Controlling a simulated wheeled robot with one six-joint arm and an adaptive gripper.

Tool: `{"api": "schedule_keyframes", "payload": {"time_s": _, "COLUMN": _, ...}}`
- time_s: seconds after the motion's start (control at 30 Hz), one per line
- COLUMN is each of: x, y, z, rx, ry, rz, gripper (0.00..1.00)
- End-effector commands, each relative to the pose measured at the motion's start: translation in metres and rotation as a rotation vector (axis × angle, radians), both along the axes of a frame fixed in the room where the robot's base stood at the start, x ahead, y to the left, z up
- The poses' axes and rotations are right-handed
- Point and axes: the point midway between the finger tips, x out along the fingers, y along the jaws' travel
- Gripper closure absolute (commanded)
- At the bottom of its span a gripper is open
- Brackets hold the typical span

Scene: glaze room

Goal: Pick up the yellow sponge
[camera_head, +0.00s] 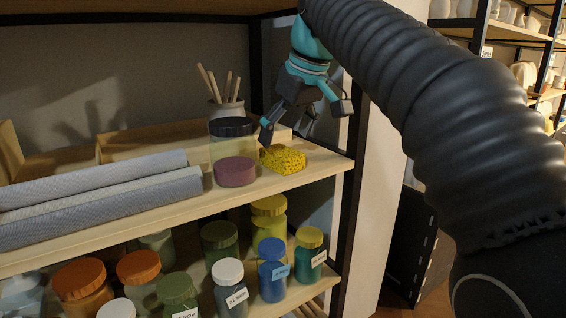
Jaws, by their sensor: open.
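The yellow sponge (283,160) lies on the upper wooden shelf, near its right end. It is porous with dark specks. My gripper (307,126) is open and above the sponge, with its fingers pointing down. One finger reaches down close to the sponge's left back corner; I cannot tell whether it touches. The other finger is to the right and higher. Nothing shows between the fingers.
A clear jar with a dark lid and purple contents (235,152) stands just left of the sponge. Behind are a pot of sticks (226,105) and a wooden box (150,143). Grey rolls (100,196) lie left. A dark post (346,215) bounds the shelf right. Lidded jars (271,270) fill the shelf below.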

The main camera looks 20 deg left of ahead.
Motion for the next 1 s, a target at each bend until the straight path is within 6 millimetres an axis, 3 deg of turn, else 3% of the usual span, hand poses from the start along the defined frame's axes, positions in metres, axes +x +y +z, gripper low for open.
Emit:
{"api": "schedule_keyframes", "payload": {"time_s": 0.1, "x": 0.001, "y": 0.004, "z": -0.022, "rx": -0.001, "ry": 0.003, "rz": 0.001, "gripper": 0.14}}
{"api": "schedule_keyframes", "payload": {"time_s": 0.23, "x": 0.004, "y": 0.009, "z": -0.036, "rx": -0.002, "ry": 0.002, "rz": 0.001, "gripper": 0.14}}
{"api": "schedule_keyframes", "payload": {"time_s": 0.57, "x": 0.007, "y": 0.011, "z": -0.042, "rx": 0.000, "ry": 0.001, "rz": 0.000, "gripper": 0.14}}
{"api": "schedule_keyframes", "payload": {"time_s": 0.6, "x": 0.007, "y": 0.011, "z": -0.042, "rx": 0.000, "ry": 0.001, "rz": 0.000, "gripper": 0.16}}
{"api": "schedule_keyframes", "payload": {"time_s": 0.8, "x": 0.006, "y": 0.011, "z": -0.042, "rx": 0.000, "ry": 0.001, "rz": 0.000, "gripper": 0.66}}
{"api": "schedule_keyframes", "payload": {"time_s": 1.0, "x": 0.007, "y": 0.011, "z": -0.042, "rx": -0.001, "ry": 0.002, "rz": 0.000, "gripper": 0.67}}
